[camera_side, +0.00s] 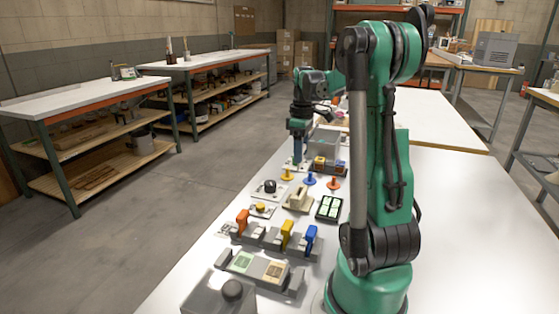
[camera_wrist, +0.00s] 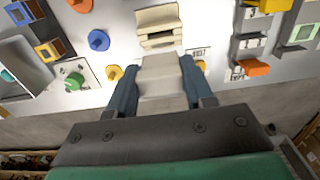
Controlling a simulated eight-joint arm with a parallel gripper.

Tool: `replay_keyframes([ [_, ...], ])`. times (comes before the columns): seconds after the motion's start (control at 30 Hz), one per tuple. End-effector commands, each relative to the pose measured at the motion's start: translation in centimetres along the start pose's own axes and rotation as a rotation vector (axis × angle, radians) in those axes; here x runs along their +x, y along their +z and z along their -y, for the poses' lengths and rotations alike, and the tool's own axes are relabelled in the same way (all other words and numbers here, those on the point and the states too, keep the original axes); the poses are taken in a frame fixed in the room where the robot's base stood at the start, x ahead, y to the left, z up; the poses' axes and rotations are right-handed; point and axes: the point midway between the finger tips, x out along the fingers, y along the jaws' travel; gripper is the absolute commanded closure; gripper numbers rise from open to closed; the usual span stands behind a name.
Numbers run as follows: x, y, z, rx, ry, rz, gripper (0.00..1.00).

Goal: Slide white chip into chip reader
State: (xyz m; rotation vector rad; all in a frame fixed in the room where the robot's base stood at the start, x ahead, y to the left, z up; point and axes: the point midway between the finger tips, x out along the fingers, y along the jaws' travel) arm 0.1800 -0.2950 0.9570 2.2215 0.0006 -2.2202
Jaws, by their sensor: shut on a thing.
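The white chip (camera_wrist: 163,82) is a pale block between the two blue fingers of my gripper (camera_wrist: 160,88) in the wrist view. My gripper is shut on it and holds it above the work surface. The beige chip reader (camera_wrist: 158,27) lies just beyond the chip's far end in the wrist view, with a dark slot line across it. In the side view the chip reader (camera_side: 298,198) stands among the table devices, and my gripper (camera_side: 297,162) is behind it, small and hard to make out. The side view does not clearly show the chip.
Blue (camera_wrist: 98,40) and yellow (camera_wrist: 114,73) knobs stand left of the chip in the wrist view. An orange lever (camera_wrist: 255,68) is at right. The table's right side is clear.

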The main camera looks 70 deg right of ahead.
Motion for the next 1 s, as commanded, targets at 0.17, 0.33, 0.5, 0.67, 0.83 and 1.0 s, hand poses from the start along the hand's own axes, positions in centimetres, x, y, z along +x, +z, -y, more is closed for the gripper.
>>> replay_keyframes([
  [0.17, 0.0, 0.0, 0.0, 0.000, 0.000, 0.000, 1.00],
  [0.33, 0.1, 0.0, 0.0, 0.000, 0.000, 0.000, 1.00],
  [0.5, 1.2, 0.0, -0.1, 0.000, 0.000, 0.000, 1.00],
  [0.67, 2.8, 0.0, 0.0, 0.000, 0.000, 0.000, 1.00],
  [0.83, 4.4, 0.0, 0.0, 0.000, 0.000, 0.000, 1.00],
  [1.0, 5.4, 0.0, 0.0, 0.000, 0.000, 0.000, 1.00],
])
